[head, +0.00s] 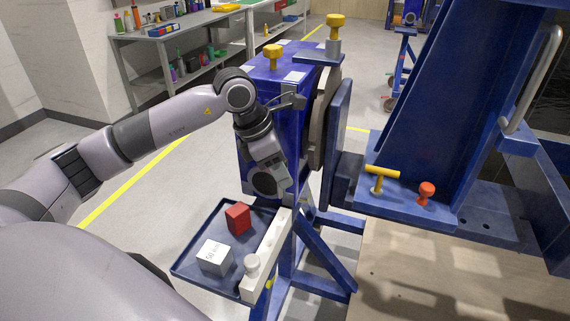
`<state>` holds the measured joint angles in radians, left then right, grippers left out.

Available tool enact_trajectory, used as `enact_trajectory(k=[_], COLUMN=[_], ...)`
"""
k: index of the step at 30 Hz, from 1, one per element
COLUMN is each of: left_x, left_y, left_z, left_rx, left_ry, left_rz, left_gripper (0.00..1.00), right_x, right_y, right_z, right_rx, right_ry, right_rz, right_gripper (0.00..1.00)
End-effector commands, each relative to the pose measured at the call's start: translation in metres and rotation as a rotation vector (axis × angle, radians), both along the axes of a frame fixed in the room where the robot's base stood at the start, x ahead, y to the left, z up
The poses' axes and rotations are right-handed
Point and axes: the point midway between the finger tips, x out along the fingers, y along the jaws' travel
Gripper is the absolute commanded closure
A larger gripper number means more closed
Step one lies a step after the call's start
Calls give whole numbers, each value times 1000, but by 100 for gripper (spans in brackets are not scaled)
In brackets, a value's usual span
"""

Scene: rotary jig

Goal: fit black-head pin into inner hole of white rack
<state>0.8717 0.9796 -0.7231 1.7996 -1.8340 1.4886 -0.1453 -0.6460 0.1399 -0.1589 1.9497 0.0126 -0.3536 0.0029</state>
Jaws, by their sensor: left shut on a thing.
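The white rack (276,236) is a long pale bar with holes, set along the right edge of the blue tray below the jig. A pin with a white round head (251,262) stands at its near end. My left gripper (284,194) is over the far end of the rack, its arm reaching in from the left and bending down at the wrist. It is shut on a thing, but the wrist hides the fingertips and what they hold. I cannot make out a black-head pin anywhere. My right gripper is not in view.
The blue tray (188,262) holds a red block (238,218) and a white block (214,257). The blue jig (260,85) with yellow knobs stands right behind my wrist. A yellow T-handle (381,177) and a red knob (426,192) stand on the blue ledge at right.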

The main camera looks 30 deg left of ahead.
Motion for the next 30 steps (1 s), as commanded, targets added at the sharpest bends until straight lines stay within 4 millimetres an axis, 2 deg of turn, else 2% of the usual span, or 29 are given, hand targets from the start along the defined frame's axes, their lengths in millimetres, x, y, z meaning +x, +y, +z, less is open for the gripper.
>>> enact_trajectory(k=[11,30], left_x=[1,1], left_y=[-1,-1], left_z=[1,-54], left_rx=[-3,-2], left_ry=[-10,-7], left_rz=[-9,-8], left_gripper=[100,100], right_x=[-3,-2], right_y=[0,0], right_z=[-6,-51], right_rx=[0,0], right_ry=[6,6], right_rz=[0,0], right_gripper=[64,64])
